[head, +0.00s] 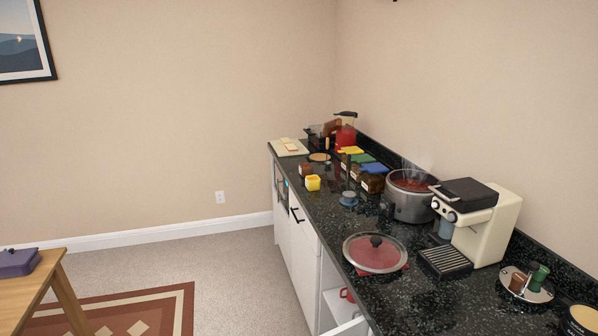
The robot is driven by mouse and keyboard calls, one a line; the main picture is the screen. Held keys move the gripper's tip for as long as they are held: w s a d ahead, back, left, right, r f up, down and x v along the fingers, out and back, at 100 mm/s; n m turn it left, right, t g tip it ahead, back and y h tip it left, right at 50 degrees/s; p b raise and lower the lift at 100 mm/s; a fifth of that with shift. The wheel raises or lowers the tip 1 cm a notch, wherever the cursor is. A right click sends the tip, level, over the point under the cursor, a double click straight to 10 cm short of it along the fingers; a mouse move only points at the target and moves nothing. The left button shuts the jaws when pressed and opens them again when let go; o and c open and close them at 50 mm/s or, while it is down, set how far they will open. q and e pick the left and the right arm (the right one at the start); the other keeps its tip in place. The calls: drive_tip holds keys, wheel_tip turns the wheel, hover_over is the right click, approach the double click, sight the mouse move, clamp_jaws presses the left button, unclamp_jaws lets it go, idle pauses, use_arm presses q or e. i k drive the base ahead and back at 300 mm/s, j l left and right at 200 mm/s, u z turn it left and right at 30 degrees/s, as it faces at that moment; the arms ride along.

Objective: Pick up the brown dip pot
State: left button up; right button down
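A small brown pot (305,169) stands near the left edge of the dark counter (325,205), just behind a yellow pot (313,183) of similar size. It looks like the brown dip pot, though it is small in the picture and its details are hard to make out. Neither of my grippers shows in the head view.
A steaming metal pot (411,202), a cream coffee machine (478,220) and a glass lid (375,253) stand nearer on the counter. Several lidded containers (372,182) line the wall side. A drawer (346,328) below appears open.

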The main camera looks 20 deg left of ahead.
sight(305, 169)
drive_tip(key=j+z, duration=0.5)
drive_tip(key=j, duration=2.15)
drive_tip(key=i+j+z, duration=0.1)
drive_tip(key=i+j, duration=0.15)
drive_tip(key=i+j+z, duration=0.1)
drive_tip(key=i+j, duration=0.15)
drive_tip(key=j, duration=0.15)
drive_tip(key=i+j+z, duration=0.1)
drive_tip(key=i+j, duration=0.15)
drive_tip(key=i+j+z, duration=0.1)
drive_tip(key=i+j, duration=0.15)
drive_tip(key=j, duration=0.25)
drive_tip(key=i+j+z, duration=0.1)
drive_tip(key=j, duration=0.3)
drive_tip(key=i, duration=0.1)
